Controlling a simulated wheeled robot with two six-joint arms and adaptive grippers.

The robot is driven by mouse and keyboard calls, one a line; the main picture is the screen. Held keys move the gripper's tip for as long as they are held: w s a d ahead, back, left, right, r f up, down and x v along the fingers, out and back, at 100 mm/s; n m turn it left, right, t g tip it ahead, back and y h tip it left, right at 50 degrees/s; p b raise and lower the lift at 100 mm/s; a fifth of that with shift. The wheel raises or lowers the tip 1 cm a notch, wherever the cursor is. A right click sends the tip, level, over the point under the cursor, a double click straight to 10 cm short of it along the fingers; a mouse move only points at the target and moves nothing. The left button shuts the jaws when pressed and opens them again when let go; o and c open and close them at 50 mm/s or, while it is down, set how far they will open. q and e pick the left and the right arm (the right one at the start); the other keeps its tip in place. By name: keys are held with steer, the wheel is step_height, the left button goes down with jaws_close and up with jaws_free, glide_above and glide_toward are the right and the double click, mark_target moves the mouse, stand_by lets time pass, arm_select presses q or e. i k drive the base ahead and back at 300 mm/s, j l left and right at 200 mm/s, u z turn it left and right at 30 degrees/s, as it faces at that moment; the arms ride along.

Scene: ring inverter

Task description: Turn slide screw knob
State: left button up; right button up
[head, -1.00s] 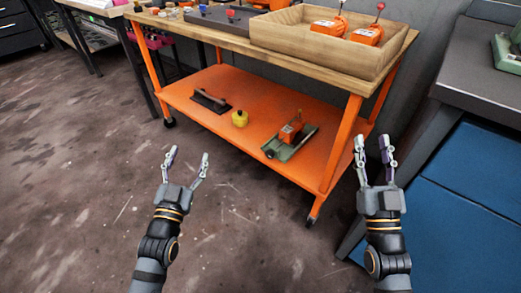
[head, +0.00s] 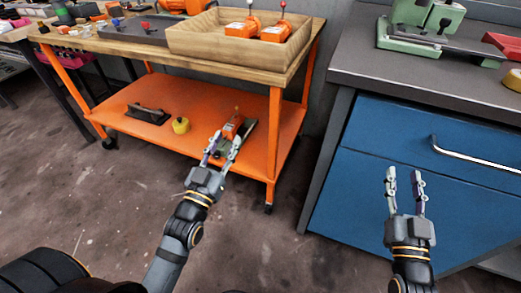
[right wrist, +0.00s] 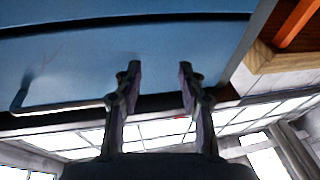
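A green machine (head: 422,32) stands on the grey bench at the upper right in the head view, cut off by the top edge. A small orange and green device (head: 231,128) lies on the orange lower shelf, partly hidden behind my left gripper. I cannot make out which part is the slide screw knob. My left gripper (head: 224,142) is open and empty, overlapping the device in the picture. My right gripper (head: 404,178) is open and empty in front of the blue drawers, below the bench top. In the right wrist view its fingers (right wrist: 158,82) are apart with nothing between.
The grey bench (head: 365,65) has blue drawers (head: 390,135) with a metal handle. An orange trolley (head: 140,92) at the left carries a wooden tray (head: 205,42) with orange devices. A yellow object (head: 180,125) sits on its lower shelf. The floor in front is clear.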

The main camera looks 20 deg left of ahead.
mark_target(217, 155)
steer(key=j+z, duration=0.9)
steer(key=k+j+z, duration=0.1)
steer(key=j+z, duration=0.35)
steer(key=k+j+z, duration=0.15)
steer(key=j+z, duration=0.3)
steer(key=k+j, duration=0.25)
steer(key=j, duration=0.25)
steer(key=k+j+z, duration=0.1)
steer(key=k+j, duration=0.15)
steer(key=j, duration=0.25)
steer(key=k+j, duration=0.25)
steer(key=j, duration=0.2)
steer(key=k+j+z, duration=0.1)
steer(key=k+j, duration=0.2)
steer(key=j, duration=0.2)
steer(key=k+j+z, duration=0.1)
steer(key=k+j, duration=0.15)
steer(key=j, duration=0.2)
